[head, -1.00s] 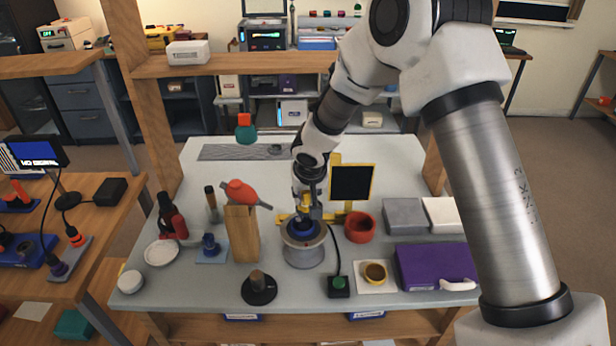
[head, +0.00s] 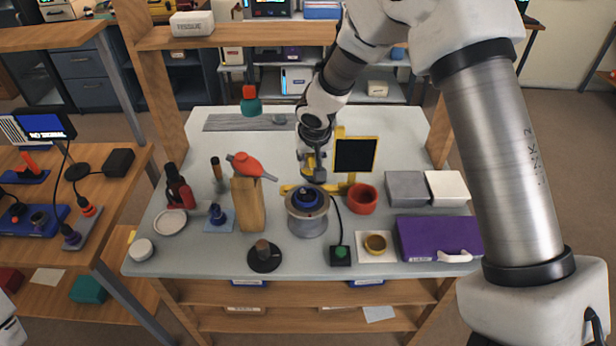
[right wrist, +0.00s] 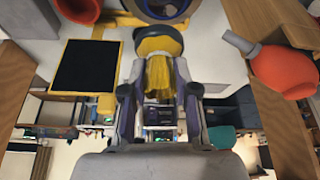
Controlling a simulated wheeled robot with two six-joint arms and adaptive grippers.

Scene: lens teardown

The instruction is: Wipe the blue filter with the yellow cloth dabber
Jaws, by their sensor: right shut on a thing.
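The blue filter (head: 307,196) sits on top of a round grey pot-like stand (head: 307,220) in the middle of the table. My right gripper (head: 315,172) is behind and above it in the head view, apart from it. It is shut on the yellow cloth dabber (right wrist: 158,75), which has a dark rounded end. The dabber shows only as a small yellow patch in the head view (head: 310,161). In the right wrist view, part of a round blue-rimmed thing (right wrist: 165,8) shows at the top, beyond the dabber. My left gripper is not in view.
A yellow-framed black panel (head: 355,155) stands right of my right gripper, with a red bowl (head: 362,199) in front. A wooden block (head: 249,204) with a red-orange blower (head: 246,166) stands left of the stand. A purple case (head: 438,238) lies at the right.

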